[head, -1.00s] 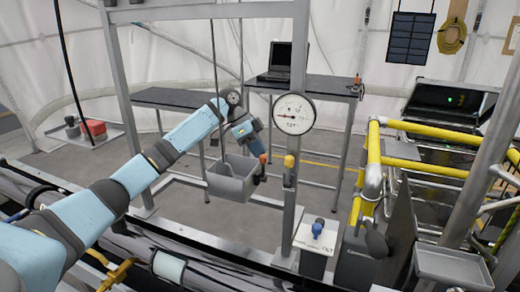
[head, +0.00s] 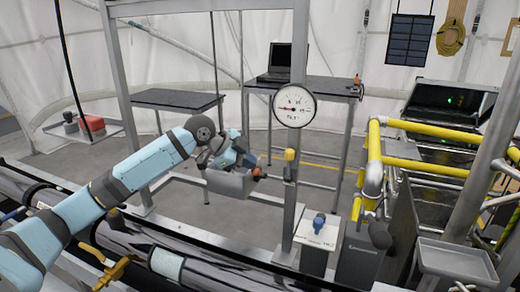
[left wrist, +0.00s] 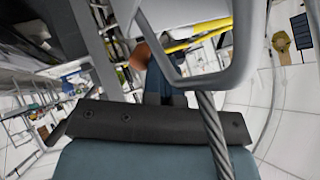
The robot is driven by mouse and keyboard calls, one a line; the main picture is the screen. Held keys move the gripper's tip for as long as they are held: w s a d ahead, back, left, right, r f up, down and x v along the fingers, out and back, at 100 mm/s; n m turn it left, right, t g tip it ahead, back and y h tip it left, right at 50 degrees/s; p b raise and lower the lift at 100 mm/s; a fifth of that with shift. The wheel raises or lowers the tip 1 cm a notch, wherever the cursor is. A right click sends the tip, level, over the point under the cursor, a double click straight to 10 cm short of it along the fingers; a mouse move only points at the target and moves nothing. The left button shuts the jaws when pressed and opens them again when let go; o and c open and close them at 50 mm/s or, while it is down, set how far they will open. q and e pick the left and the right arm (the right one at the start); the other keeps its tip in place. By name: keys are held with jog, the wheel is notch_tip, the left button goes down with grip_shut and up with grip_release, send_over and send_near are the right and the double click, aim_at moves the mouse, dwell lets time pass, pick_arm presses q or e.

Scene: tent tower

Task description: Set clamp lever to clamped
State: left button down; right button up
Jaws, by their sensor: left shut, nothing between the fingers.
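My left gripper (head: 256,171) is shut and empty, its orange tip just above the right rim of a grey hanging bin (head: 229,184). The orange tip also shows in the left wrist view (left wrist: 140,55), beside a grey frame-like part. A yellow-topped fitting (head: 290,156) sits on the upright post below the dial gauge, a short way right of the gripper. It may be the clamp part. I cannot pick out the lever or its setting for certain. Whether the gripper touches anything is unclear. My right gripper is not in view.
The dial gauge (head: 294,105) is on the upright post. A steel cable (left wrist: 213,135) runs close to the left gripper in the wrist view. Yellow pipework (head: 410,163) stands to the right. A white box with a blue knob (head: 318,223) stands below the post.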

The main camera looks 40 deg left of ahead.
pick_arm(q)
jog(key=shift+s+f+t, duration=0.25)
jog(key=shift+t, duration=0.15)
dwell(0.3)
jog(key=b+v, duration=0.2)
jog(key=v, duration=1.1)
jog(key=shift+s+r, duration=0.25)
jog(key=shift+r, duration=0.1)
jog(key=shift+a, duration=0.1)
